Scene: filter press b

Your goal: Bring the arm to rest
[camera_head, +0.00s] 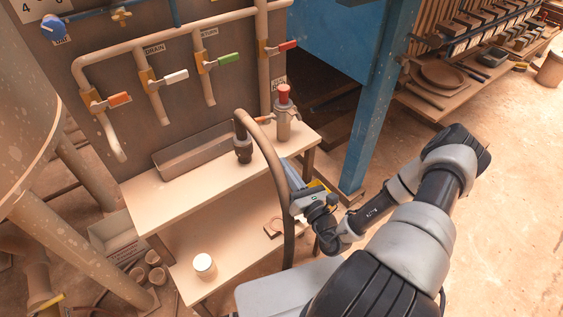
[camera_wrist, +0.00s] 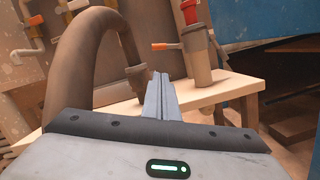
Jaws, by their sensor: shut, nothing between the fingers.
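My gripper (camera_head: 291,172) is at the end of my arm, which reaches in from the lower right in the head view. It points toward the right end of the upper bench shelf. In the wrist view the two fingers of my gripper (camera_wrist: 162,96) lie together, shut with nothing between them. A thick brown hose (camera_head: 279,185) arches close to the left of my gripper. It fills the left of the wrist view (camera_wrist: 72,72).
The bench (camera_head: 190,192) carries a metal trough (camera_head: 195,152) above and a white-topped cup (camera_head: 204,266) below. Valves with orange, white, green and red handles line the panel behind. A blue post (camera_head: 375,110) stands right of my gripper. Open floor (camera_head: 510,220) lies at the right.

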